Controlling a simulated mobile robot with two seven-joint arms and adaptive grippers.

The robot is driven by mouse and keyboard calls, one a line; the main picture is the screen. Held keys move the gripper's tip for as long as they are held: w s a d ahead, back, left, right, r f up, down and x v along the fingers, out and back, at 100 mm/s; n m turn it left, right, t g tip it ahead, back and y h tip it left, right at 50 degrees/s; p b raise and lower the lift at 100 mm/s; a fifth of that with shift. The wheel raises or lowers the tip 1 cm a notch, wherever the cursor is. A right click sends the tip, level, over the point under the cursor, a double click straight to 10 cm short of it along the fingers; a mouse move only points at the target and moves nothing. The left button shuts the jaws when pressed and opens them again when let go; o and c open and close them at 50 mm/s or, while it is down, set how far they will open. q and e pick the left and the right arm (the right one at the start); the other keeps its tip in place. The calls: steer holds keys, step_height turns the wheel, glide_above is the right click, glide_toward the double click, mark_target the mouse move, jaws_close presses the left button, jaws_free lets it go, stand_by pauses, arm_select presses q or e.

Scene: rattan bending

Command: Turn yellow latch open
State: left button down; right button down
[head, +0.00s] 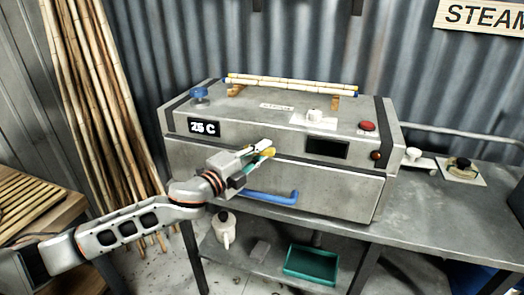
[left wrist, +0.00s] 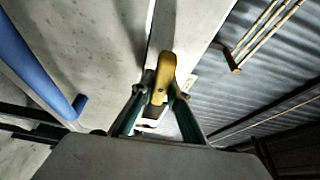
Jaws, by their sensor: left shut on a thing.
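The yellow latch (head: 267,152) is on the front of the grey steamer box (head: 320,190), at the seam between its upper part and its front door. My left gripper (head: 258,150) is at the latch, with its fingers around it. In the left wrist view the yellow latch (left wrist: 164,75) stands between the two fingers of my left gripper (left wrist: 158,98), which is shut on it. The latch's lower end is partly hidden by the fingers. The blue handle (head: 268,196) is on the door below the latch. My right gripper is not in view.
The box has a 25 C display (head: 204,127), a red button (head: 367,126) and a blue knob (head: 199,93). Bamboo poles (head: 290,83) rest on top. The metal table (head: 440,225) is clear at right front. A green tray (head: 311,264) is on the lower shelf.

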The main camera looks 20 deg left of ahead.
arm_select(q)
steer(key=shift+m, duration=0.3)
stand_by(0.4)
steer(key=c, duration=2)
jaws_free()
steer(key=shift+d, duration=0.1)
steer(key=shift+o, duration=0.2)
steer(key=shift+f, duration=0.1)
steer(key=shift+s, duration=0.1)
steer(key=v, duration=0.8)
steer(key=shift+r, duration=0.25)
